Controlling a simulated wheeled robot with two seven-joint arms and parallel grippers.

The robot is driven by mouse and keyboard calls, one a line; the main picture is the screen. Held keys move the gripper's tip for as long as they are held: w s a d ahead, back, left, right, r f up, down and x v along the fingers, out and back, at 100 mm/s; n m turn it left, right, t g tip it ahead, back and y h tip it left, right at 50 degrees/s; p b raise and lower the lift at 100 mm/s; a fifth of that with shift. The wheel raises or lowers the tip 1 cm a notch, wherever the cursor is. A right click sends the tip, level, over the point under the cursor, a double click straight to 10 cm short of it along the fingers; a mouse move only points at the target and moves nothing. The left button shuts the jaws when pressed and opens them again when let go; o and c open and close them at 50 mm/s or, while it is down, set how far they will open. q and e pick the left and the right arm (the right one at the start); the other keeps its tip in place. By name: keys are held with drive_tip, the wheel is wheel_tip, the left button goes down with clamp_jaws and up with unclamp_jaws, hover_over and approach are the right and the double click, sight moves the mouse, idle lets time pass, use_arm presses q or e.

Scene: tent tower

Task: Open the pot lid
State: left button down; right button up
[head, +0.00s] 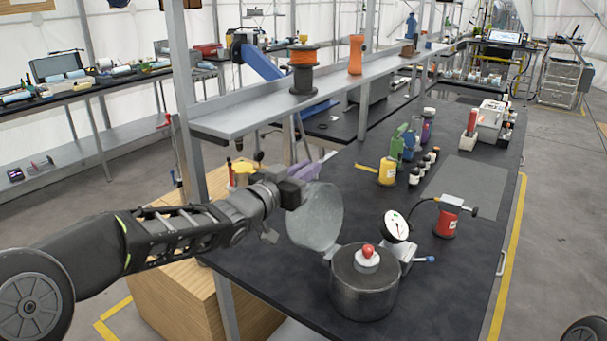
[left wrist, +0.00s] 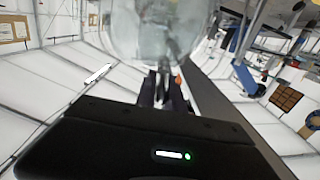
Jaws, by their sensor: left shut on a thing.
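The pot (head: 364,295) is a dark metal cylinder standing on the front of the black table, its top open to view. A white round piece with a red ball (head: 368,250) sits at the middle of its top. The lid (head: 318,222), a clear greyish disc, stands tilted nearly upright at the pot's upper left. My left gripper (head: 291,192) is shut on the lid's upper left edge. In the left wrist view the lid (left wrist: 165,30) fills the top middle, blurred. I cannot tell whether the lid's lower edge touches the pot. My right gripper is out of view.
A round white gauge (head: 396,226) stands just behind the pot. A red canister (head: 446,219) and a yellow bottle (head: 388,171) stand farther back. A metal shelf (head: 245,121) with an orange spool (head: 302,69) overhangs the table's left side. The table's right front is clear.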

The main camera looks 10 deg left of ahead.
use_arm(q)
drive_tip(key=s+d+r+m+b, duration=0.1)
drive_tip(key=s+d+m+b, duration=0.1)
drive_tip(key=d+b, duration=0.4)
drive_tip(key=shift+s+r+m+b, duration=0.2)
drive_tip(key=shift+r+m+b, duration=0.1)
drive_tip(key=shift+m+b, duration=0.65)
drive_tip(key=c, duration=1.5)
unclamp_jaws()
drive_tip(key=shift+s, duration=0.1)
